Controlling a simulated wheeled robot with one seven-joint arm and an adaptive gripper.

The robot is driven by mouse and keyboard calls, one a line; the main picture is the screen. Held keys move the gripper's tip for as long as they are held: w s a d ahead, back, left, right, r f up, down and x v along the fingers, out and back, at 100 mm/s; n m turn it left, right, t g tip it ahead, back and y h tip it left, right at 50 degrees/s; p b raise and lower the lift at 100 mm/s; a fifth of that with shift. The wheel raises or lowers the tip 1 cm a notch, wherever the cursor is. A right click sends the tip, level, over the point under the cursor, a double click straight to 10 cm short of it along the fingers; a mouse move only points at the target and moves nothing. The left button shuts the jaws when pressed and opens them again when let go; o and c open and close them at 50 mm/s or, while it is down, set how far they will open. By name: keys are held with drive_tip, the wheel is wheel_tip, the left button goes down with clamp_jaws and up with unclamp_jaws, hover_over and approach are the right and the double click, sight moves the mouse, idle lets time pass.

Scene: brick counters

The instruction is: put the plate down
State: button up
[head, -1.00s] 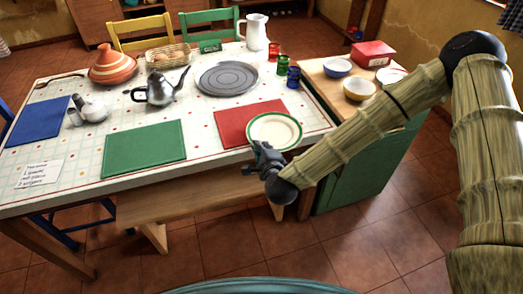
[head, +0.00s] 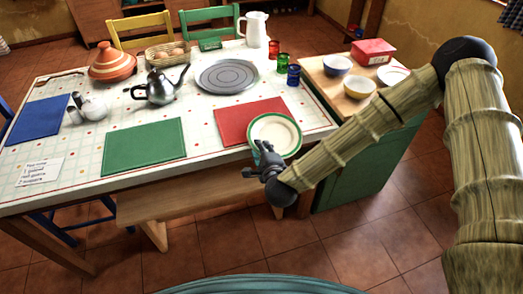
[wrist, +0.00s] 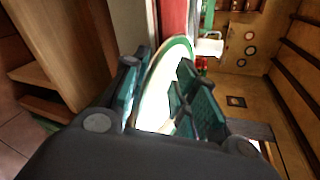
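The white plate with a green rim (head: 276,131) is at the front right edge of the table, overlapping the right end of the red placemat (head: 243,120) in the head view. It is tilted, its face turned towards the head camera. My gripper (head: 264,151) holds it by its near rim, in front of the table edge. In the wrist view the plate (wrist: 162,84) stands nearly edge-on between the two teal finger pads of my gripper (wrist: 158,70). Whether its far rim touches the table cannot be told.
The table (head: 200,128) also bears a green placemat (head: 145,146), a grey round platter (head: 227,76) and a metal teapot (head: 160,86). Coloured cups (head: 293,75) stand behind the plate. A green cabinet with bowls (head: 358,88) is at right; a wooden bench (head: 190,198) is in front.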

drive_tip(key=shift+r, duration=0.1)
drive_tip(key=shift+r, duration=0.3)
drive_tip(key=b+v, duration=0.1)
drive_tip(key=v, duration=1.1)
drive_tip(key=shift+f, duration=0.1)
